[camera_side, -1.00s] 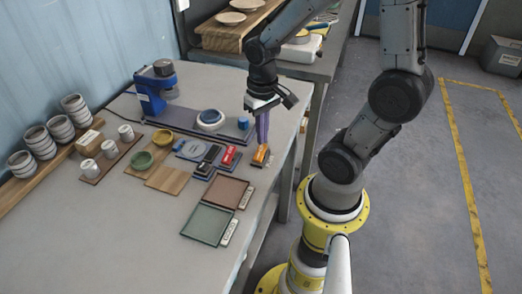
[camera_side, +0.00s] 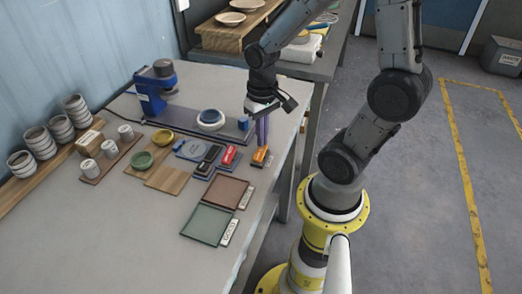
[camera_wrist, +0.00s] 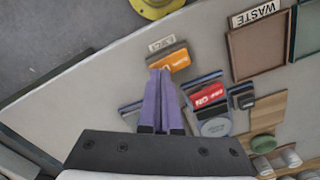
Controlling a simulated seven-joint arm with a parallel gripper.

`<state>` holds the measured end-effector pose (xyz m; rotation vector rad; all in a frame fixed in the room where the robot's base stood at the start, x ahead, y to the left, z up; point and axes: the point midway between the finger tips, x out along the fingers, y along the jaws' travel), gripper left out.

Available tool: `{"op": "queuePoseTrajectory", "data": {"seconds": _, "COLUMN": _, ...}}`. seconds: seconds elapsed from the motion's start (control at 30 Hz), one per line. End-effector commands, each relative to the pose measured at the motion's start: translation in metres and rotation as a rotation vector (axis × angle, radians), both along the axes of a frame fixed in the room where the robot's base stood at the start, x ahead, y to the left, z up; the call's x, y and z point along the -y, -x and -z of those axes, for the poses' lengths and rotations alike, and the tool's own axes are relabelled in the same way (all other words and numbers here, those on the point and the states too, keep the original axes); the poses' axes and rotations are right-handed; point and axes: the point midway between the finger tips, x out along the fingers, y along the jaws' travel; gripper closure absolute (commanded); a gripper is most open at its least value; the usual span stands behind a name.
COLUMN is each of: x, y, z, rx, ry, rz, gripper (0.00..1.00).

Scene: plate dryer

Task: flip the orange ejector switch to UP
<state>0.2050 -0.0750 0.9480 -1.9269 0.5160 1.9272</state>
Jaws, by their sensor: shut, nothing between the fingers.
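The orange ejector switch (camera_side: 259,156) sits near the right edge of the table in the side view. It also shows in the wrist view (camera_wrist: 172,62), with a small white label beside it. My gripper (camera_side: 262,142) is shut and empty, its purple fingers pointing down at the switch. In the wrist view the fingertips (camera_wrist: 160,72) overlap the near edge of the orange switch; I cannot tell whether they touch it. The fingers hide part of the switch, and its lever position is unclear.
A red switch (camera_side: 229,155) and a black switch (camera_side: 208,158) stand left of the orange one. The brown tray (camera_side: 226,192) and green tray (camera_side: 206,224) lie in front. A blue machine (camera_side: 155,88) stands behind. The table's front left is clear.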

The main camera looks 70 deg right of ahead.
Motion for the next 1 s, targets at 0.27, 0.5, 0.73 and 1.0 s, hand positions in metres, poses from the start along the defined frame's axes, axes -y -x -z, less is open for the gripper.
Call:
{"op": "queuePoseTrajectory", "data": {"seconds": 0.27, "x": 0.0, "y": 0.0, "z": 0.004, "rx": -0.001, "ry": 0.0, "rz": 0.0, "gripper": 1.0}}
{"op": "queuePoseTrajectory", "data": {"seconds": 0.5, "x": 0.0, "y": 0.001, "z": 0.007, "rx": -0.002, "ry": -0.001, "rz": 0.0, "gripper": 1.0}}
{"op": "queuePoseTrajectory", "data": {"seconds": 0.73, "x": 0.0, "y": 0.0, "z": 0.01, "rx": -0.001, "ry": 0.0, "rz": 0.0, "gripper": 1.0}}
{"op": "queuePoseTrajectory", "data": {"seconds": 1.0, "x": 0.0, "y": -0.001, "z": 0.0, "rx": 0.002, "ry": 0.0, "rz": 0.0, "gripper": 1.0}}
